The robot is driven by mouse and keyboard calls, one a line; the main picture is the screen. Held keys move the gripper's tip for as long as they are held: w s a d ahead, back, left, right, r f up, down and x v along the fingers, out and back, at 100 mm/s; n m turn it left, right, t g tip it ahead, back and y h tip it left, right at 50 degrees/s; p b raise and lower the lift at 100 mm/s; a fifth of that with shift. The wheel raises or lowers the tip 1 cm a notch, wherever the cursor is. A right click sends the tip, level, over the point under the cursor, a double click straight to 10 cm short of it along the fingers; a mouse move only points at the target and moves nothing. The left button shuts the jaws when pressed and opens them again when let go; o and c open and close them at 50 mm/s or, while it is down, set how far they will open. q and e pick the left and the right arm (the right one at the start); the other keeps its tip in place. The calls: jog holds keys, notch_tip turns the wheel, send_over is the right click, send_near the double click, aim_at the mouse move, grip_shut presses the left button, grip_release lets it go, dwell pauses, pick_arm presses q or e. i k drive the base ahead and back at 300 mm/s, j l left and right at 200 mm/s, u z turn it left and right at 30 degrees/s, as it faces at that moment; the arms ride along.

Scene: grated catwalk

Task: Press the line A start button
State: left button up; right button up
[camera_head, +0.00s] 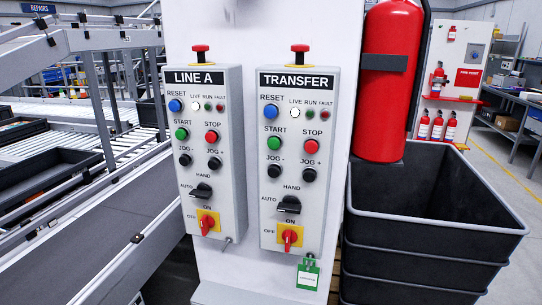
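The LINE A control box (210,151) is mounted on the left side of a white column. Its green START button (181,134) is at the left of the box, below the blue RESET button (175,105) and left of the red STOP button (211,137). The box also has black jog buttons, a black selector and a red switch on yellow (207,224). A red mushroom button (200,50) sits on top. A similar TRANSFER box (293,160) is on the right, with its own green START button (274,143). Neither gripper is in view.
A conveyor frame with rails (100,45) and black trays runs along the left. A red fire extinguisher (390,105) hangs right of the column, above stacked dark bins (430,232). A green tag (308,275) hangs below the TRANSFER box. The space before both boxes is clear.

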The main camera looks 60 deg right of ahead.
aim_at(181, 134)
jog(key=z, duration=1.35)
